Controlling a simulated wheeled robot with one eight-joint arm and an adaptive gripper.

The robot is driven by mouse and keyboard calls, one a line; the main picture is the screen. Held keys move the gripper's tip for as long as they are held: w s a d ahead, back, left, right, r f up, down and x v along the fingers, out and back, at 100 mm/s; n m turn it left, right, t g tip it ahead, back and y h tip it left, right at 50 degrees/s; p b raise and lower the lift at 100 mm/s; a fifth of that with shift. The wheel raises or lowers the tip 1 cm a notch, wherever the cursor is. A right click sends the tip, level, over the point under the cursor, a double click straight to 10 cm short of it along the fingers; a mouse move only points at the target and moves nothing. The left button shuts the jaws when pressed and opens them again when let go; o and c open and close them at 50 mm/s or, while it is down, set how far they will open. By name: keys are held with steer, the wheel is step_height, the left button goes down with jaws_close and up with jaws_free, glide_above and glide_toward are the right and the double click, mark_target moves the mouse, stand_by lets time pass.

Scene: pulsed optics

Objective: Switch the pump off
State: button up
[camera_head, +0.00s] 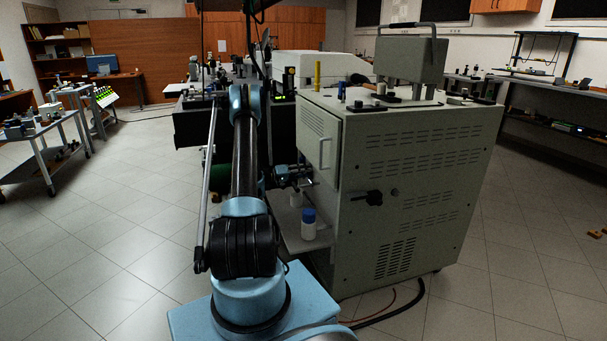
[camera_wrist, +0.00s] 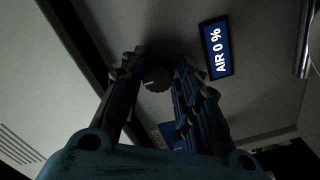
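The grey cabinet (camera_head: 415,170) stands right of my arm in the head view. My gripper (camera_head: 303,176) is at its left front side, below the small door (camera_head: 320,148). In the wrist view my gripper (camera_wrist: 157,68) is open, with its two fingers on either side of a dark round knob (camera_wrist: 156,79). A gap shows between the knob and the right finger; contact with the left finger is unclear. A blue display (camera_wrist: 216,48) reading "AIR 0 %" is right of the knob. No label naming the pump is readable.
A low shelf (camera_head: 286,226) below my gripper carries a blue-capped white bottle (camera_head: 309,224) and another white container (camera_head: 296,198). A black handle (camera_head: 367,197) sticks out of the cabinet's side. Cables (camera_head: 395,308) lie on the floor. Open floor (camera_head: 110,240) lies to the left.

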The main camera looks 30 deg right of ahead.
steer(key=shift+o, duration=0.9)
steer(key=shift+w, duration=0.15)
steer(key=shift+r, duration=0.1)
steer(key=shift+a, duration=0.1)
steer(key=v, duration=1.1)
steer(key=shift+a, duration=0.4)
steer(key=shift+w, duration=0.1)
